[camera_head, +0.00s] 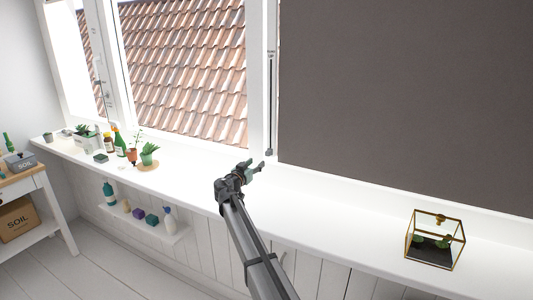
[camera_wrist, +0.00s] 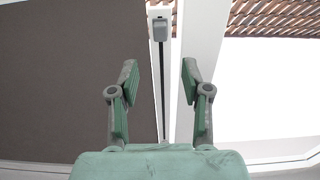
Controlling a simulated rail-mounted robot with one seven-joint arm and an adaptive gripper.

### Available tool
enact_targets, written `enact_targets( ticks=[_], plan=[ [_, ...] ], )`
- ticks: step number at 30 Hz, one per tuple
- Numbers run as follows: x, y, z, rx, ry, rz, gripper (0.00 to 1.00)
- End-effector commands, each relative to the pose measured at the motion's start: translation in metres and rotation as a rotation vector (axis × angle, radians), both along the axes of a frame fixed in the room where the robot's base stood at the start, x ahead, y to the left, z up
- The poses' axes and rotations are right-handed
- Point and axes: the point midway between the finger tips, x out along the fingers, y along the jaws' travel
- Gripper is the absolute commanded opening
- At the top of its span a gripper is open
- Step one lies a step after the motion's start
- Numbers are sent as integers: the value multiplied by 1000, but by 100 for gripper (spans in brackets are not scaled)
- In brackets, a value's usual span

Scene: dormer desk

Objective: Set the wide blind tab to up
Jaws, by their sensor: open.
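The wide blind (camera_head: 405,95) is a dark grey panel at the right in the head view, drawn down almost to the sill. It also shows at the left in the wrist view (camera_wrist: 65,80). A narrow track with a dark slot (camera_head: 270,100) runs upright beside it on the white frame. The small grey tab (camera_wrist: 160,28) is at one end of the slot in the wrist view; it appears at the track's lower end in the head view (camera_head: 269,152). My gripper (camera_head: 256,167) is open and empty near that lower end. In the wrist view, the slot runs between its fingers (camera_wrist: 159,70), with the tab beyond their tips.
A brass-edged glass case (camera_head: 435,238) stands on the white sill (camera_head: 335,207) at the right. Potted plants (camera_head: 149,153) and bottles (camera_head: 120,144) stand on the sill at the left. The sill between them is clear. A small shelf (camera_head: 145,226) hangs below.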

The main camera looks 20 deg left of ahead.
Motion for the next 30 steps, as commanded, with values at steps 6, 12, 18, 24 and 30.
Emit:
enact_targets(
  ticks=[6, 12, 18, 24, 30],
  plan=[
    [48, -2, 2, 0, 2, -2, 48],
    [83, -5, 2, -1, 1, -1, 48],
    [104, -7, 1, 0, 1, 1, 48],
    [111, -8, 0, 0, 1, 1, 48],
    [111, -9, -1, 0, 1, 1, 48]
  ],
)
